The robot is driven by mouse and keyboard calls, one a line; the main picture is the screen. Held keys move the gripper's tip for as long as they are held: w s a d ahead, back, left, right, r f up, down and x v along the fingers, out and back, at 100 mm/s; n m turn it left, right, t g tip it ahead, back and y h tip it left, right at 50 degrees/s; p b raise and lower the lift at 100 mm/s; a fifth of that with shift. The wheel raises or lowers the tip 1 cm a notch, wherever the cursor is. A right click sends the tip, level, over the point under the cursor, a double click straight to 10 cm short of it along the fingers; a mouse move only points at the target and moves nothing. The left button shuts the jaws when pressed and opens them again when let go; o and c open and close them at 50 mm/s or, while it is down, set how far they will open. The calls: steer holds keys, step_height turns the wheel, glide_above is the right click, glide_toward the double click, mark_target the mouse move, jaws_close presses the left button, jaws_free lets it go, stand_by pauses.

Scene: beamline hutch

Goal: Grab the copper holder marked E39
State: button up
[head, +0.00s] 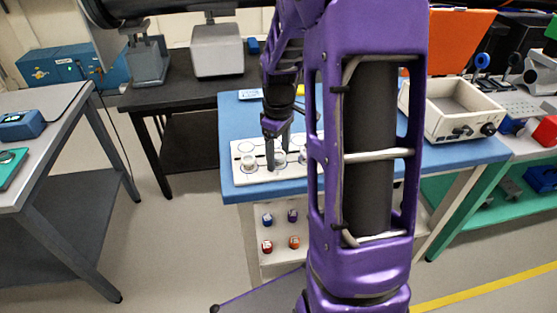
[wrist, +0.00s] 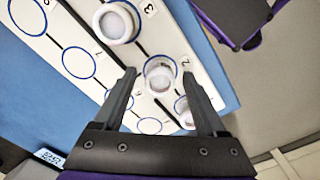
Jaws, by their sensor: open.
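A white board with blue rings and numbers (wrist: 80,35) lies on the blue-topped table. Several small pale round holders stand on it; none clearly looks copper, and no E39 mark can be read. One holder (wrist: 160,75) shows between my fingertips, near the number 2. Another holder (wrist: 118,22) stands by the number 3, and a third (wrist: 185,108) is partly behind my right finger. My gripper (wrist: 159,76) is open, pointing down at the board; I cannot tell whether its fingers touch a holder. In the head view, my gripper (head: 271,163) is over the board, right of a holder (head: 249,161).
Small coloured pieces, such as a blue one (head: 267,219), sit below the table. A dark table (head: 172,98) and grey bench (head: 62,108) stand left.

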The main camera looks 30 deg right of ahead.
jaws_close()
steer(key=shift+r, duration=0.2)
